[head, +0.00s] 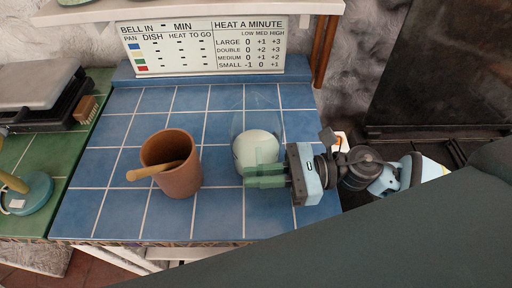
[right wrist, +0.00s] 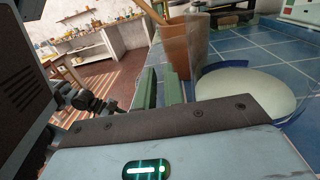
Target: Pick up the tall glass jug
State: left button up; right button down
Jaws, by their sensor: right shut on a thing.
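The tall glass jug (head: 257,112) is clear, with a pale round bottom, and stands upright on the blue tiles in the middle of the head view. In the right wrist view the jug (right wrist: 262,92) is at the right, its clear wall hard to make out. My right gripper (head: 262,176) comes in from the right, its green fingers at the near side of the jug. The right gripper (right wrist: 163,88) is shut on the jug; the exact spot of contact is hard to see. I cannot tell any gap under the jug. My left gripper is not in view.
A terracotta pot (head: 177,178) with a wooden pestle stands left of the jug, a short gap away. A sign board (head: 215,47) leans at the back. A brush (head: 87,108) and a teal round base (head: 30,195) are on the green tiles. Blue tiles behind the jug are clear.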

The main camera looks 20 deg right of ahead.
aim_at(260, 163)
jog(key=shift+r, duration=0.15)
dwell(0.3)
